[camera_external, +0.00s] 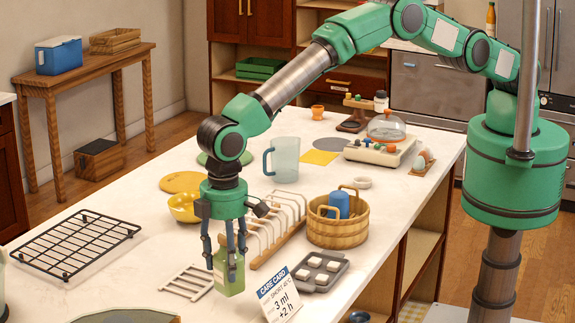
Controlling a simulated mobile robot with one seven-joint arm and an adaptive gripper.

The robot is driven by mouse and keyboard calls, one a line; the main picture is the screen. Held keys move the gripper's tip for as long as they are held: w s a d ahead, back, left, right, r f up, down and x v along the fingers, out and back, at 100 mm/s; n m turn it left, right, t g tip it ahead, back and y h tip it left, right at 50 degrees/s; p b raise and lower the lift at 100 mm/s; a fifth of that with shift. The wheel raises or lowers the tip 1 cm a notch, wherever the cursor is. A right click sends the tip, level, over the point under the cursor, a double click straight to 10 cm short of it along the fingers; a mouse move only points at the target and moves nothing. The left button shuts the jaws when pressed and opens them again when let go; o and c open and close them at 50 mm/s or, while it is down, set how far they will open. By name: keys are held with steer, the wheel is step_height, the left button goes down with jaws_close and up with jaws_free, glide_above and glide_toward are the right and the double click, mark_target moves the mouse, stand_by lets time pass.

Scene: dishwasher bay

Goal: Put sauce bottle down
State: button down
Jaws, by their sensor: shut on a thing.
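The sauce bottle (230,279) is green and upright near the front of the white counter. My gripper (226,262) points straight down, with its dark fingers shut around the bottle's upper part. The fingers hide the neck and top of the bottle. The bottle's base is at or very close to the countertop (140,285); I cannot tell whether it touches.
A care card (279,293) stands just right of the bottle, with a grey tray (319,272) beyond it. A white slatted rack (187,281) lies to the left. A dish rack (282,238) and wooden tub (338,232) stand behind. A black wire rack (75,243) lies far left.

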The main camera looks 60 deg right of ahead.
mark_target(225, 235)
stand_by(0.4)
steer(key=shift+f+p, duration=0.4)
steer(key=shift+f, duration=1.25)
steer(key=shift+f, duration=0.2)
steer(key=c, duration=0.7)
jaws_free()
steer(key=shift+c, duration=0.2)
steer(key=shift+r, duration=0.15)
steer(key=shift+r+b, duration=0.85)
steer(key=shift+r, duration=5.15)
